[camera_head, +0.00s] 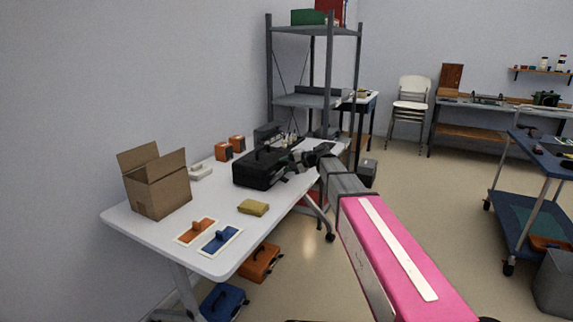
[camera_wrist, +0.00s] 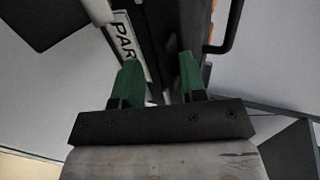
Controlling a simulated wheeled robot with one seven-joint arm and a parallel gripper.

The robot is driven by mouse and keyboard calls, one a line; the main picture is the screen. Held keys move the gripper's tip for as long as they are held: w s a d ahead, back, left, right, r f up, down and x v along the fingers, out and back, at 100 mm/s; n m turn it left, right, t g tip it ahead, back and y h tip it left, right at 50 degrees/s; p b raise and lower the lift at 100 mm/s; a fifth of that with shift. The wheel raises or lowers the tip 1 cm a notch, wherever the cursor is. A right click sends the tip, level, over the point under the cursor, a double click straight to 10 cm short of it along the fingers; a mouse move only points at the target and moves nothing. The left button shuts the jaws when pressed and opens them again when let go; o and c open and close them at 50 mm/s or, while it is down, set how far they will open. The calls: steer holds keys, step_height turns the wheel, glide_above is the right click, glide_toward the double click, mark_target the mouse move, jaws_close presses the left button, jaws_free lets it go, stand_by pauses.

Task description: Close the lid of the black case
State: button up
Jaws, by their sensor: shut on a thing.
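The black case (camera_head: 258,170) stands on the white table (camera_head: 150,228), toward its far end. My arm reaches in from the lower right, and my gripper (camera_head: 294,163) is at the right side of the case. In the wrist view, my gripper (camera_wrist: 160,66) has its two green fingers on either side of a dark edge, shut on it. This dark part looks like part of the black case (camera_wrist: 172,30); a white label reading "PAR" lies by the left finger. The lid's angle is too small and dark to tell.
A grey shelf (camera_head: 302,100) stands behind. A blue cart (camera_head: 525,195) is at the right.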

steer(key=shift+a, duration=0.15)
steer(key=v, duration=1.1)
stand_by(0.3)
steer(key=s+d+f+n+g+h, duration=0.2)
steer(key=s+d+f+h, duration=0.4)
steer(key=s+f, duration=0.8)
steer(key=s+d+f+n+g+h, duration=0.2)
steer(key=s+d+f+h, duration=0.4)
steer(key=s+d+f, duration=0.6)
step_height(320, 180, down, 3)
steer(key=shift+s+d+f+g+h, duration=0.1)
steer(key=shift+s+d+g+h, duration=0.25)
steer(key=shift+s, duration=0.6)
